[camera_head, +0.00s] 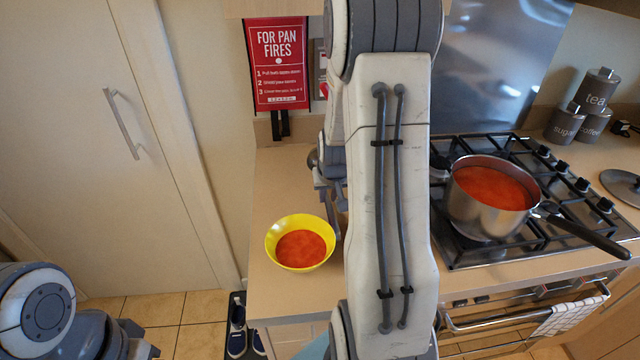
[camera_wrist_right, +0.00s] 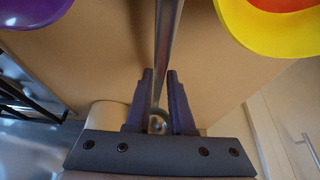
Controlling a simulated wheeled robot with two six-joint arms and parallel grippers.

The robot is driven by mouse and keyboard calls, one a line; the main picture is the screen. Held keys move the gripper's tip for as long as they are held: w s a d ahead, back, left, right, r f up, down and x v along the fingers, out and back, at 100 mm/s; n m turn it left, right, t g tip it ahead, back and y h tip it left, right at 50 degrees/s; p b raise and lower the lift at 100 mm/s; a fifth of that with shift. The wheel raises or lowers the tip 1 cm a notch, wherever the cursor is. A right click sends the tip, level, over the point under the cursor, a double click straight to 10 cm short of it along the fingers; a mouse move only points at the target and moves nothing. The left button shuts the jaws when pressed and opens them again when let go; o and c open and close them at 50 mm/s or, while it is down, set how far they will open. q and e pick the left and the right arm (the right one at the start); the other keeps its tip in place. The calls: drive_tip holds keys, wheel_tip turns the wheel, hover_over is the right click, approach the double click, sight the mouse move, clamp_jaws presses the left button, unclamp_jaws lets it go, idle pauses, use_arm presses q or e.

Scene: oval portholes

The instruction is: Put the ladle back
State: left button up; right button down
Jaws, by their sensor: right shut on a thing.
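My right gripper (camera_head: 330,188) is over the counter behind the yellow bowl, partly hidden by my own right arm. In the right wrist view its two fingers (camera_wrist_right: 160,74) are shut on the thin metal handle of the ladle (camera_wrist_right: 168,40). The ladle's scoop end is out of that view, and I cannot make the ladle out in the head view. A steel pot (camera_head: 488,217) of red soup stands on the hob. A yellow bowl (camera_head: 271,247) with red soup sits near the counter's front; it also shows in the right wrist view (camera_wrist_right: 262,32). My left gripper is not in view.
A purple bowl (camera_wrist_right: 32,12) shows at the top left of the right wrist view. The gas hob (camera_head: 470,256) is at the right, the pot's handle pointing outward. Canisters (camera_head: 598,90) stand at the back right. Counter (camera_head: 275,185) behind the yellow bowl is clear.

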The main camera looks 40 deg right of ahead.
drive_tip(key=shift+w+p, duration=0.3)
drive_tip(key=shift+w, duration=0.2)
drive_tip(key=shift+w+r+p, duration=0.2)
drive_tip(key=shift+w+p, duration=0.15)
drive_tip(key=shift+p, duration=0.15)
drive_tip(key=w, duration=0.1)
drive_tip(key=w+b, duration=0.1)
drive_tip(key=shift+w+d+f, duration=0.15)
drive_tip(key=shift+w+f, duration=0.15)
drive_tip(key=shift+w, duration=0.05)
drive_tip(key=shift+s+f, duration=0.1)
drive_tip(key=shift+f, duration=0.4)
drive_tip(key=c, duration=0.8)
unclamp_jaws()
